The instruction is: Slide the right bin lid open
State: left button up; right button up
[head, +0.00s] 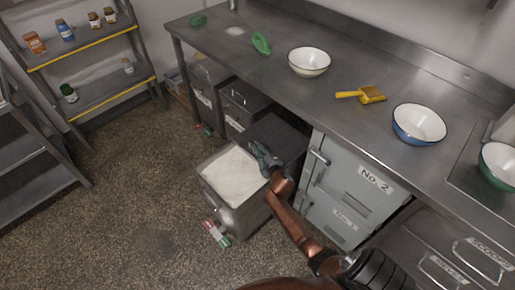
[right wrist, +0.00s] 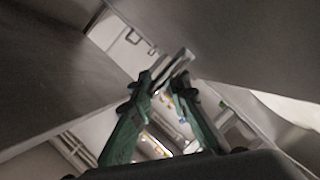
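The right bin (head: 247,214) is a grey metal box on the floor, sticking out from under the counter. Its front part is uncovered and shows white powder (head: 231,177) inside. Its dark grey lid (head: 280,134) lies at the back of the bin, partly under the counter. My right gripper (head: 258,150) is at the lid's front edge, above the back of the powder; contact cannot be told. My left gripper is not in view.
Other bins (head: 245,98) stand left under the counter (head: 270,72). A grey cabinet (head: 348,190) stands close right of the bin. The floor to the left is clear up to the shelves (head: 105,92).

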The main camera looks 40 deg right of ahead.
jog(key=v, duration=1.2)
dwell(0.3)
